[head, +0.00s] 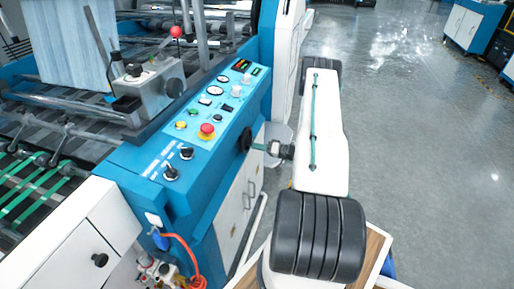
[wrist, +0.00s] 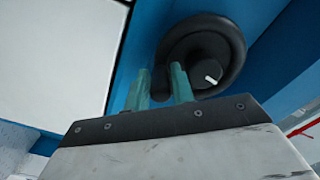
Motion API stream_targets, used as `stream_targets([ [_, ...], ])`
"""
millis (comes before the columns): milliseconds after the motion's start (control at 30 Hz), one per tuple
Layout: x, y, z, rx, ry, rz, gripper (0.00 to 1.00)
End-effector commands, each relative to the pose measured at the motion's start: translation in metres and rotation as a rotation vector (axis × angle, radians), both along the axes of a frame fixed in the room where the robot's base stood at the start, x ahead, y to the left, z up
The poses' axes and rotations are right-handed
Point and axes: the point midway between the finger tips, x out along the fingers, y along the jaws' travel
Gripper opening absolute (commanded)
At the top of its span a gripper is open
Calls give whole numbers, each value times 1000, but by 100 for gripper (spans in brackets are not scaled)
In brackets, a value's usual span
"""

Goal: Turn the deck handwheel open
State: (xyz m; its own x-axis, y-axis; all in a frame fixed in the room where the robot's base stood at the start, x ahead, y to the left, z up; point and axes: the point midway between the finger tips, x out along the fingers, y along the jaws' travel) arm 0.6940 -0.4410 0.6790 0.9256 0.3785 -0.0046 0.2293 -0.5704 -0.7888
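The deck handwheel (head: 245,140) is a small black wheel on the right-hand end of the blue control console. In the wrist view the handwheel (wrist: 228,45) is large, a round black rim with a hub bearing a short white mark. My gripper (head: 260,147) reaches it from the right in the head view. In the wrist view my gripper (wrist: 158,82) has its two teal fingers apart, at the wheel's lower left edge. The right finger overlaps the rim. A dark part of the wheel shows between the fingers; whether they press on it is unclear.
The blue console (head: 200,120) carries buttons, gauges, knobs and a red emergency stop (head: 207,130). White cabinet doors (head: 240,200) lie below the wheel. An orange hose (head: 188,250) hangs at the lower front. Open grey floor (head: 420,130) lies to the right.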

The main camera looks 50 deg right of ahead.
Motion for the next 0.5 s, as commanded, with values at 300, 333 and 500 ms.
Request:
stream_targets([
  [300, -1, -1, 0, 1, -1, 0, 29],
  [333, -3, -1, 0, 1, -1, 0, 29],
  [500, -24, -11, 0, 2, -1, -4, 29],
])
